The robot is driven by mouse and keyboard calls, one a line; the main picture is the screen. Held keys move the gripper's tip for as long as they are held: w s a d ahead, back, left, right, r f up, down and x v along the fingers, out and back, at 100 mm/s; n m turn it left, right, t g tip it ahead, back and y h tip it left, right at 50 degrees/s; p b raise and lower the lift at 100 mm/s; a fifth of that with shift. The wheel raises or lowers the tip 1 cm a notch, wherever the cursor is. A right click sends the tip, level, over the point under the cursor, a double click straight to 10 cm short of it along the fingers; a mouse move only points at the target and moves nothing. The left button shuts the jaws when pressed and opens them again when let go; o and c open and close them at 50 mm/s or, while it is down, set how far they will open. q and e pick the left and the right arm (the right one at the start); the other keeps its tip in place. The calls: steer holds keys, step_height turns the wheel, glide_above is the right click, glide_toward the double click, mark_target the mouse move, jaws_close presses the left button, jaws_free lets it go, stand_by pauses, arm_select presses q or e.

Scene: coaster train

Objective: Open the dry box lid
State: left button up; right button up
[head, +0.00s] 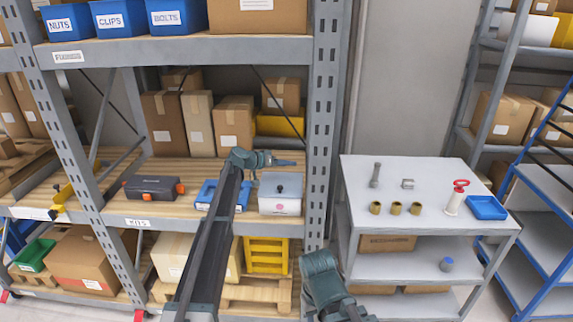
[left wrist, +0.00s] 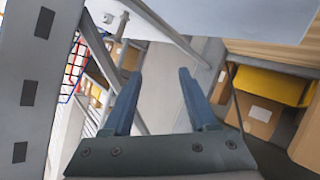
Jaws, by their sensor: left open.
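The dry box (head: 280,205), a pale grey box with a small pink round mark on its front, stands on the wooden middle shelf beside the rack post. Its lid (head: 270,181) looks shut and has a small dark knob (head: 280,188) on top. My left gripper (head: 290,162) is above and behind the lid in the picture, pointing right and apart from the knob. In the left wrist view its two fingers (left wrist: 158,75) are spread with nothing between them. I cannot make out the dry box in that view. My right arm shows at the bottom, but its fingers are not visible.
A blue case (head: 208,194) sits left of the dry box, partly behind my left arm. A dark toolbox (head: 153,188) is farther left. The perforated rack post (head: 322,120) stands close on the right. Cardboard boxes (head: 234,125) fill the shelf's back.

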arm_select(q)
steer(key=p+v, duration=0.5)
steer(key=v, duration=0.8)
